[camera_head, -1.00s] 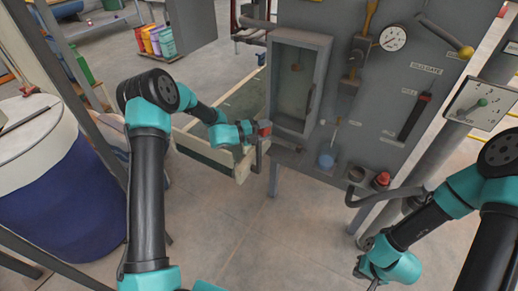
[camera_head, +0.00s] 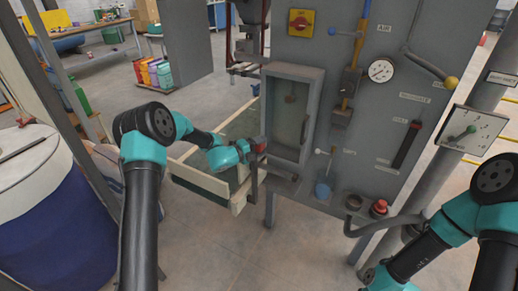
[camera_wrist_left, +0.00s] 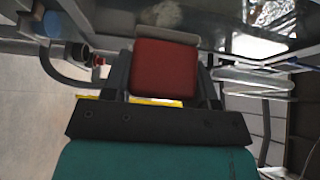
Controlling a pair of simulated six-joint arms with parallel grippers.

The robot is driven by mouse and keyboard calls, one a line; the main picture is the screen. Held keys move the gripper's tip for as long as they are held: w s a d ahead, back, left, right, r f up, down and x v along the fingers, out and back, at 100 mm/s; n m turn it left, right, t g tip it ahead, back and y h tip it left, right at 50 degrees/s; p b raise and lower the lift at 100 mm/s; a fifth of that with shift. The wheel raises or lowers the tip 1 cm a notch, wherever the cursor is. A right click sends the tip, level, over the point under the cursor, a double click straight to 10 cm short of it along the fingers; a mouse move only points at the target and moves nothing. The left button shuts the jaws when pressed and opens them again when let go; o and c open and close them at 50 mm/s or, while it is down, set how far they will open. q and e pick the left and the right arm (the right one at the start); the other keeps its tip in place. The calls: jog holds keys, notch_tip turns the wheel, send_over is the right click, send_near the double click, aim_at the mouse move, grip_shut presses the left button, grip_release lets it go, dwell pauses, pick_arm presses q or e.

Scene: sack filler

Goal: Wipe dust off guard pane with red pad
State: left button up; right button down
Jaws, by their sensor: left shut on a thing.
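The guard pane (camera_head: 287,118) is a framed window on the front of the grey machine, with a small brownish mark high on it. My left gripper (camera_head: 254,147) is at the left edge of the pane's frame, low down, shut on the red pad (camera_head: 261,146). In the left wrist view the red pad (camera_wrist_left: 164,68) sits squarely between the two dark fingers. A pale, dusty patch (camera_wrist_left: 162,14) shows on the surface beyond the pad. I cannot tell whether the pad touches the pane. My right arm is at the lower right; its fingers are not visible.
A wooden-sided bin (camera_head: 205,183) stands below my left forearm. A blue drum (camera_head: 50,225) is at the left.

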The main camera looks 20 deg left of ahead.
pick_arm(q)
jog(key=shift+w+d, duration=0.25)
jog(key=shift+w, duration=0.9)
jog(key=shift+w+d, duration=0.25)
jog(key=shift+w, duration=0.85)
jog(key=shift+w+d, duration=0.2)
jog(key=shift+w, duration=0.75)
jog(key=shift+d, duration=0.1)
jog(key=shift+s+d, duration=0.25)
jog(key=shift+d, duration=0.6)
jog(key=shift+s+d, duration=0.25)
jog(key=shift+d, duration=0.6)
jog(key=shift+s+d, duration=0.15)
jog(key=shift+d, duration=0.8)
jog(key=shift+s+d, duration=0.15)
jog(key=shift+d, duration=0.8)
jog(key=shift+s+d, duration=0.25)
jog(key=shift+d, duration=0.7)
jog(key=shift+s+d, duration=0.2)
jog(key=shift+d, duration=0.7)
